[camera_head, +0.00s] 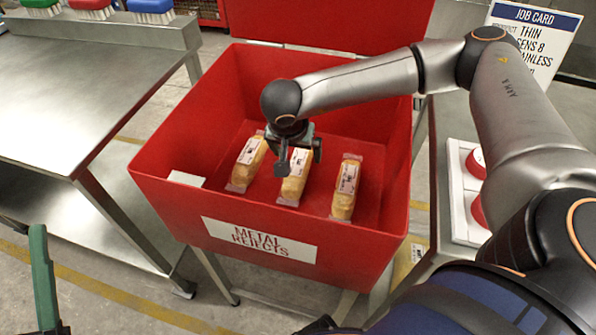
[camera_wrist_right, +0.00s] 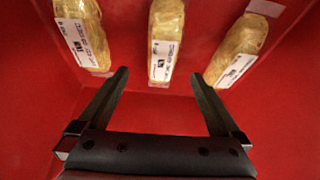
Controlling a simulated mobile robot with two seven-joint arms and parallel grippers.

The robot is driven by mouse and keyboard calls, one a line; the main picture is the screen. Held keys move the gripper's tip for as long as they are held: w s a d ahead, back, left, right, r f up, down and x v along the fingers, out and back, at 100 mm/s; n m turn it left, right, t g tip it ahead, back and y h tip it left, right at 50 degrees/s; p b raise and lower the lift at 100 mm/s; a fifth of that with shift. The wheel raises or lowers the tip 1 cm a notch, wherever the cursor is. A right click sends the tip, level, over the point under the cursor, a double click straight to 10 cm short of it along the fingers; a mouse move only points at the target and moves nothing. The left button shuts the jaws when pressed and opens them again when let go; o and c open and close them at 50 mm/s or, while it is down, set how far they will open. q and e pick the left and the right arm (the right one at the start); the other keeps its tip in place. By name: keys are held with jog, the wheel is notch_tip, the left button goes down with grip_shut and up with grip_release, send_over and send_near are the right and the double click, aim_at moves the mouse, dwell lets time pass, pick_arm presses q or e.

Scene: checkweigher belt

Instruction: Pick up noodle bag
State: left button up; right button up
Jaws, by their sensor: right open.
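Three noodle bags with yellowish contents and white labels lie side by side in a red bin (camera_head: 170,205) marked METAL REJECTS. In the head view they are the left bag (camera_head: 246,167), the middle bag (camera_head: 293,184) and the right bag (camera_head: 345,190). My right gripper (camera_head: 299,164) is inside the bin, over the far part of the middle bag, and partly hides it. In the right wrist view the open, empty gripper (camera_wrist_right: 158,80) points toward the middle bag (camera_wrist_right: 165,40), which lies just beyond and between its fingertips. The other bags lie outside the fingers.
The bin's walls rise around the bags, and its lid (camera_head: 320,22) stands open behind. A steel table (camera_head: 75,95) is at the left, with several brushes at its back. Red buttons (camera_head: 477,163) and a job card (camera_head: 535,35) are at the right.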

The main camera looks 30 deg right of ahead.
aim_at(297, 164)
jog(key=x, duration=0.2)
jog(key=shift+w+d+f, duration=0.1)
jog(key=shift+f, duration=0.2)
jog(key=x, duration=0.1)
jog(key=b+x, duration=0.1)
jog(key=x, duration=0.1)
jog(key=b+x, duration=0.1)
jog(key=shift+a+f, duration=0.2)
jog(key=shift+f, duration=0.15)
jog(key=shift+w+d+f, duration=0.1)
jog(key=shift+w+f, duration=0.05)
jog(key=shift+f, duration=0.05)
pick_arm(q)
jog(key=shift+s+d+f+m+g+h, duration=0.15)
jog(key=shift+s+m+h, duration=0.25)
jog(key=shift+h, duration=0.2)
jog(key=shift+s+d+r+m+g+h, duration=0.15)
jog(key=shift+s+m+h, duration=0.15)
jog(key=shift+s+h, duration=0.25)
jog(key=shift+a+f, duration=0.1)
jog(key=shift+w, duration=0.1)
pick_arm(e)
grip_shut()
